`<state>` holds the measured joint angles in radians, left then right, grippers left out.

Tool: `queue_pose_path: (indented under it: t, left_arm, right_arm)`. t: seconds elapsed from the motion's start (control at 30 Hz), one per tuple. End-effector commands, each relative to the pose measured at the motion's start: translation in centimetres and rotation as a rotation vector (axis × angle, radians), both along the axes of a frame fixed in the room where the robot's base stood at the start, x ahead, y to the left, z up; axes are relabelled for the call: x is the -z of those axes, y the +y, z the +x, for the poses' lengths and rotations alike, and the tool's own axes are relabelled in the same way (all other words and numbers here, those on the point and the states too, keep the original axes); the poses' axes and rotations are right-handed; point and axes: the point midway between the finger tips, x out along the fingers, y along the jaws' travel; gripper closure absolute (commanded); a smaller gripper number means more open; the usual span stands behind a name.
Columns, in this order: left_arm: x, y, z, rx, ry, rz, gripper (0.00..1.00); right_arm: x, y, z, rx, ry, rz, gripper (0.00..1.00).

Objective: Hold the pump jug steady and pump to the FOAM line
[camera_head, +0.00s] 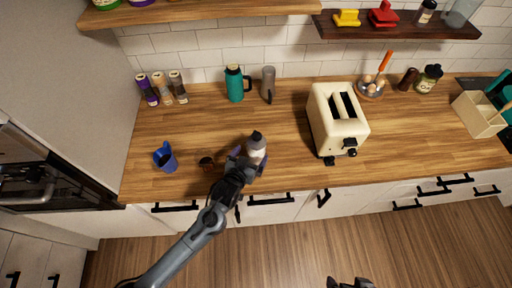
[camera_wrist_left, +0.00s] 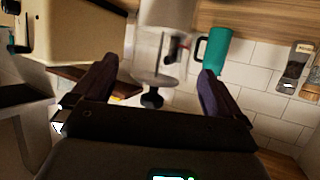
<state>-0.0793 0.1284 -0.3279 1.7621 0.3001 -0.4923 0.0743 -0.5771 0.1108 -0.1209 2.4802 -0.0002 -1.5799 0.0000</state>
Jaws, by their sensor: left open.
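The pump jug (camera_head: 257,152) stands upright near the counter's front edge, pale-bodied with a grey lid and black top knob. My left gripper (camera_head: 249,160) is open, with its purple-grey fingers on either side of the jug at this viewing angle. In the left wrist view the scene is upside down; the jug (camera_wrist_left: 163,45) shows between the spread fingers (camera_wrist_left: 155,88), with visible gaps to both. A blue cup (camera_head: 167,160) stands to the left on the counter. No FOAM line is legible. A dark part at the bottom edge looks like my right gripper (camera_head: 350,284), mostly cut off.
A cream toaster (camera_head: 338,122) stands right of the jug. A teal flask (camera_head: 235,85) and grey canister (camera_head: 268,83) stand behind. A small dark round item (camera_head: 206,161) lies between cup and jug. Shelves hang above; the counter left of centre is mostly clear.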

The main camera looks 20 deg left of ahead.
Motion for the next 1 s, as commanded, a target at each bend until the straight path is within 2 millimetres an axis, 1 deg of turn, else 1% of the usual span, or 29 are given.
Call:
queue_pose_path:
  t: [0.03,0.2,0.4,0.6,0.9,0.97,1.0]
  left_arm:
    - [0.2,0.0,0.9,0.000,-0.001,0.001,0.00]
    - [1.2,-0.1,3.2,0.000,0.000,-0.001,0.00]
    - [2.1,-0.1,5.2,0.001,0.000,0.001,0.00]
    - [2.5,-0.1,6.0,0.001,0.001,-0.001,0.00]
    - [2.5,-0.1,6.1,0.001,0.001,-0.001,0.00]
    - [2.5,-0.1,6.1,0.001,0.001,-0.001,0.09]
    - [2.5,-0.1,6.1,0.001,0.001,-0.001,0.15]
  right_arm:
    - [0.0,0.0,-0.1,0.000,0.002,0.000,0.00]
    - [0.0,-0.1,-0.2,-0.003,0.004,-0.005,0.00]
    - [0.1,-0.4,-0.2,-0.009,0.005,-0.015,0.00]
    - [0.1,-0.4,-0.2,-0.009,0.005,-0.015,0.00]
    - [0.0,-0.3,-0.2,-0.004,0.005,-0.010,0.00]
    - [0.0,-0.2,-0.2,-0.004,0.005,-0.008,0.00]
    - [0.0,-0.2,-0.2,-0.003,0.005,-0.007,0.00]
